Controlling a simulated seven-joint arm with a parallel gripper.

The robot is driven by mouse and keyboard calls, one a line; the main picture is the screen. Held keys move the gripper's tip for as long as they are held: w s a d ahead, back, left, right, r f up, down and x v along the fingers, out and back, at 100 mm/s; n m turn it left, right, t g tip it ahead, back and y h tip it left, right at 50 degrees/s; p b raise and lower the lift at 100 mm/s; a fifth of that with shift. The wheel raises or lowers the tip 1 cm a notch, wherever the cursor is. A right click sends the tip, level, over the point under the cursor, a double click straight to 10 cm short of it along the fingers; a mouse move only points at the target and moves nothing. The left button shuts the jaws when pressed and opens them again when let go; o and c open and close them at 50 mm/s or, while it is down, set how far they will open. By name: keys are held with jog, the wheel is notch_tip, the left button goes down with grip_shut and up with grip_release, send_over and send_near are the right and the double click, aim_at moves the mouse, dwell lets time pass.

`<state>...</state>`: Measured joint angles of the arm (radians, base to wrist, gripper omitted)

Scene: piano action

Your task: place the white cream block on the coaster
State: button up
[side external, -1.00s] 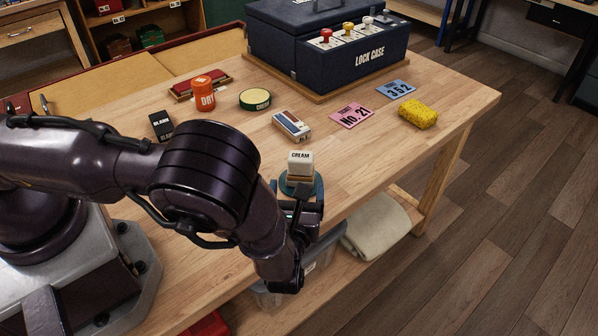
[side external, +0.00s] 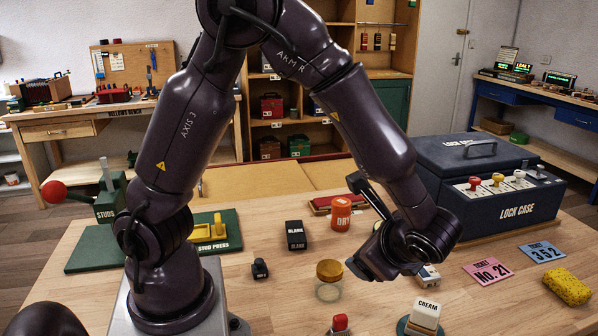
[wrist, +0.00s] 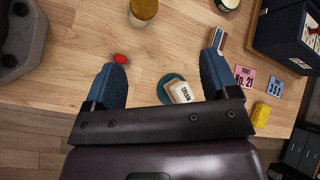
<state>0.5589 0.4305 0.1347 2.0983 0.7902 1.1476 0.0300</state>
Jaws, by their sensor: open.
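The white cream block (side external: 426,313), marked CREAM, stands at the bottom of the side view with the teal coaster (side external: 403,326) showing around its base. It appears to rest on the coaster; the side view cuts off their lower edge. In the wrist view the block (wrist: 184,92) overlaps the coaster (wrist: 166,79), whose left and far rim show. In the wrist view the block shows between the open fingers (wrist: 167,52), nearer the right one, apart from both.
A jar with an amber lid (side external: 329,272) and a red-topped item (side external: 340,322) stand left of the block. The orange tin (side external: 341,214), lock case (side external: 490,190), pink ticket (side external: 487,271), blue ticket (side external: 542,251) and yellow sponge (side external: 567,287) lie around. Bare wood shows at front left.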

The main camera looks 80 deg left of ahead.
jog(key=s+a+r+n+t+h, duration=0.2)
jog(key=s+r+n+t+h, duration=0.3)
jog(key=s+r+n+h, duration=0.4)
jog(key=s+r+n, duration=0.2)
jog(key=s+r, duration=0.1)
jog(key=r, duration=0.2)
jog(key=shift+r+h, duration=0.15)
jog(key=shift+h, duration=0.15)
